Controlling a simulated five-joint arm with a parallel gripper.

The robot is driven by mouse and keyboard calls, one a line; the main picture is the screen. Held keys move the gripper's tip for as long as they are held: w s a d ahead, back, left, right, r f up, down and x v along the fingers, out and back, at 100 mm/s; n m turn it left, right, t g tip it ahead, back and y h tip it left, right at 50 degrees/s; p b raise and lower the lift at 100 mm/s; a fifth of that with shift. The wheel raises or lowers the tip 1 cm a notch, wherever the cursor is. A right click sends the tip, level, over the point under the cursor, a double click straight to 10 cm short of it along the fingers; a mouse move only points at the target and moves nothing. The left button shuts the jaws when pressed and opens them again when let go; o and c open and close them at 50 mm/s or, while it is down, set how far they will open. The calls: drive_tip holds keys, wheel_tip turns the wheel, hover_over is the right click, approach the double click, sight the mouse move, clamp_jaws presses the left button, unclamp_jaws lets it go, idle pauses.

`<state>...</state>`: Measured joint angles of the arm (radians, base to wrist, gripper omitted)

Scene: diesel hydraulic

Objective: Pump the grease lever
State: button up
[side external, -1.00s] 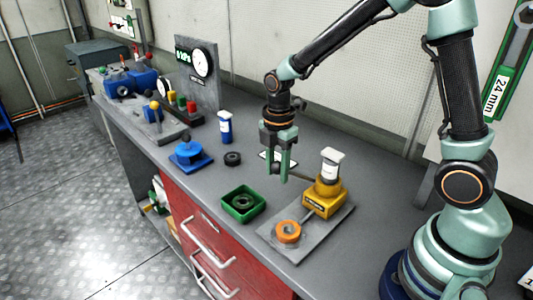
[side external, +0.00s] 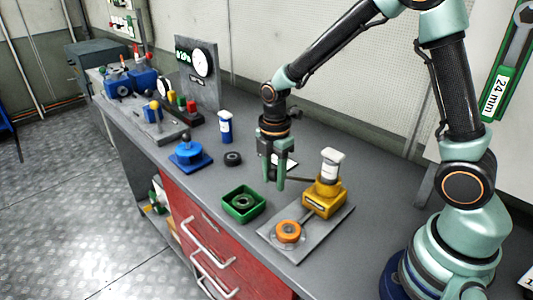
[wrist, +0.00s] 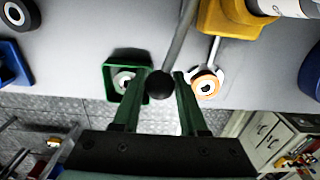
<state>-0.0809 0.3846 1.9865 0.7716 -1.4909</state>
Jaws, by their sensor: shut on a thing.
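The yellow grease pump (side external: 324,198) stands on a grey plate (side external: 338,229) and carries an upright white-capped cylinder (side external: 331,165). Its thin grey lever (wrist: 182,40) reaches out from the pump and ends in a black ball knob (wrist: 160,85). My gripper (side external: 275,187) is at the knob end of the lever, left of the pump and above the bench. In the wrist view, my gripper (wrist: 160,78) has its green fingers on either side of the knob, shut on it. The fingers hide the knob in the side view.
An orange ring fitting (side external: 288,231) sits on the plate's front part. A green tray (side external: 243,214) with a dark ring stands close to its left. A black ring (side external: 233,158), a blue fixture (side external: 189,155) and a blue bottle (side external: 225,127) stand farther left. The wall is behind.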

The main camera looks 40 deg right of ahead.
drive_tip(key=shift+w+a+f, duration=0.1)
drive_tip(key=shift+a+f, duration=0.3)
drive_tip(key=shift+f, duration=0.3)
